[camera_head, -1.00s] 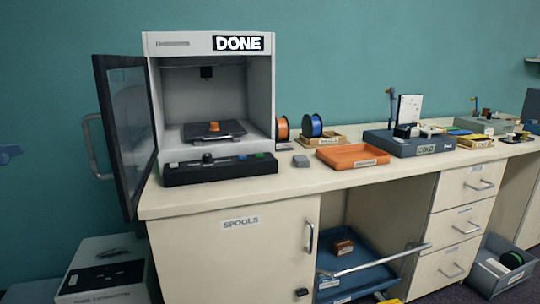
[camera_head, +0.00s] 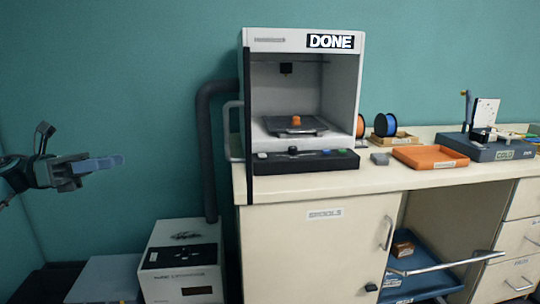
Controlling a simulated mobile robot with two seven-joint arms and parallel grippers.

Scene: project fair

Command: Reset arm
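My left gripper (camera_head: 98,164) is at the left edge of the picture, in front of the teal wall, with its fingers pointing right. It is seen from the side, so I cannot tell whether its fingers are open or shut. No object shows clearly in it, and it touches nothing that I can see. My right gripper is not in view.
The 3D printer (camera_head: 302,42), labelled DONE, stands on the counter (camera_head: 440,177) with an orange piece (camera_head: 296,119) inside. Its dark door (camera_head: 248,130) stands open, nearly edge-on. A white box (camera_head: 182,273) is on the floor. Space between gripper and printer looks clear.

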